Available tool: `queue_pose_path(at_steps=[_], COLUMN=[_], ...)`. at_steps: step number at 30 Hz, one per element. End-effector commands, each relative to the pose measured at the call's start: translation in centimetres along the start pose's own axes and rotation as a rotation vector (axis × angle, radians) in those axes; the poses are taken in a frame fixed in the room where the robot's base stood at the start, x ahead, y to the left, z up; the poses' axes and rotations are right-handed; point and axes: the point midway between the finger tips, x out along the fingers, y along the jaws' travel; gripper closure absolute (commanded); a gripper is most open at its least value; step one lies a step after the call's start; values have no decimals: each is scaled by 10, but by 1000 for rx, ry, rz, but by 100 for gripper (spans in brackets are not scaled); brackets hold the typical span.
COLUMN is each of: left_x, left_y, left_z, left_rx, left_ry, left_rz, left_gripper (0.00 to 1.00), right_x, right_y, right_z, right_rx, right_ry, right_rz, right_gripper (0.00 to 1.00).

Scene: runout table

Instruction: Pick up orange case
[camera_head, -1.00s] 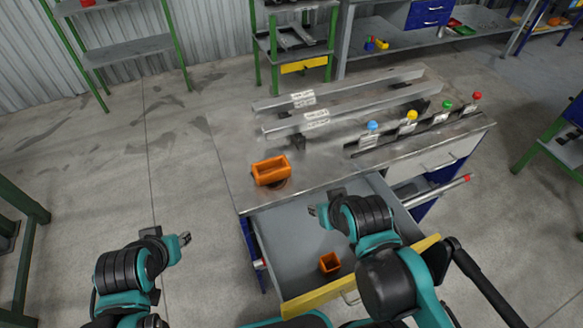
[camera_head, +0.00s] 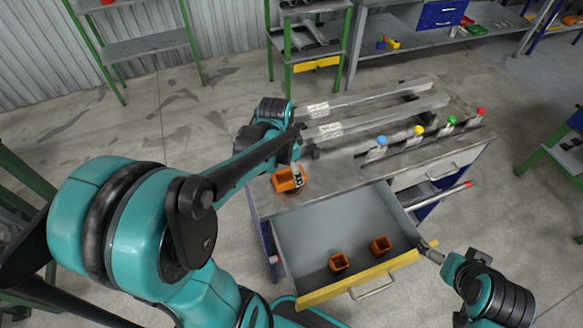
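An orange case (camera_head: 284,182), an open box, is on the left part of the grey table top (camera_head: 330,178). My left arm reaches across from the left, and my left gripper (camera_head: 298,176) is at the case's right side, with a finger over its edge. The arm hides much of the gripper, so I cannot tell whether it grips the case.
The drawer (camera_head: 335,222) with a yellow front (camera_head: 360,279) is pulled out below the case. Metal rails (camera_head: 375,105) and a row of coloured knobs (camera_head: 418,130) stand on the table to the right. Shelves (camera_head: 140,47) are behind.

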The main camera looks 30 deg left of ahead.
Motion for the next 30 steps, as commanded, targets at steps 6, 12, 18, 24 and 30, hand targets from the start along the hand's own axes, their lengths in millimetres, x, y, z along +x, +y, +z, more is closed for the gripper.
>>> queue_pose_path(at_steps=[6, 12, 18, 24, 30], left_x=[6, 28, 54, 83, 89], left_y=[-23, -24, -24, -24, -24], left_z=[4, 5, 4, 2, 2], left_rx=[109, 129, 129, 128, 127], left_ry=[-42, -46, -46, -46, -46], left_rz=[72, 83, 82, 81, 81], left_gripper=[26, 26, 26, 26, 26], right_x=[-19, -14, -6, 2, 2], right_y=[0, 0, 0, 0, 0], right_z=[-13, -10, -4, 2, 2], right_rx=[0, 0, 0, 0, 0], right_ry=[0, 0, 0, 0, 0], right_rz=[0, 0, 0, 0, 0], right_gripper=[0, 0, 0, 0, 0])
